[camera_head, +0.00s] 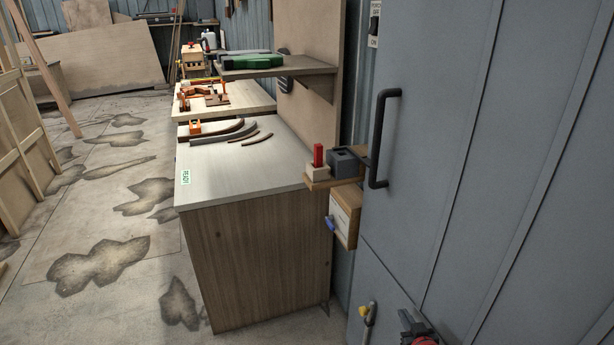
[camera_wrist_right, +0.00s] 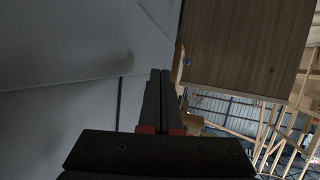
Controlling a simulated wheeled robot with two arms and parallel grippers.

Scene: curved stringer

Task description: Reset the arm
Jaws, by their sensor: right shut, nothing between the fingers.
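My right gripper (camera_head: 418,332) shows only in part at the bottom edge of the head view, in front of the grey metal door panels. In the right wrist view its two dark fingers (camera_wrist_right: 160,75) lie together, shut and empty. They point along the grey panel, with the wooden cabinet side beyond. Several curved wooden pieces (camera_head: 222,132) lie on the light cabinet top (camera_head: 245,175), well away from the gripper. My left gripper is not in view.
A tall grey locker (camera_head: 480,150) with a black handle (camera_head: 383,138) fills the right side. A small wooden shelf (camera_head: 328,182) holds a red block and a grey box beside it. Stained concrete floor (camera_head: 90,240) lies open at the left.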

